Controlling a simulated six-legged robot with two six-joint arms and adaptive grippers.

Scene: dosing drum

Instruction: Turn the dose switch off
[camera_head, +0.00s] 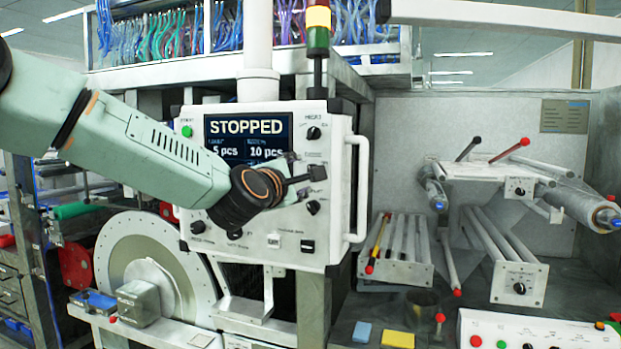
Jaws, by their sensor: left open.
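A white control panel (345,190) stands in the middle, with a screen (245,127) reading STOPPED, 5 pcs and 10 pcs. It carries black rotary knobs at the upper right (313,132), right (313,207) and lower left (198,227). A dark switch (307,246) and a white square button (274,240) sit along its lower edge. The labels are too small to tell which control is the dose switch. My left gripper (303,177) is open and empty in front of the panel's right half. It hides part of the panel, and I cannot tell whether it touches it. My right gripper is not in view.
A white vertical handle (358,190) runs along the panel's right side. A grey drum disc (118,250) stands at lower left. A signal tower (318,30) rises above the panel. Rollers (590,210) and a white button box (530,332) are at right.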

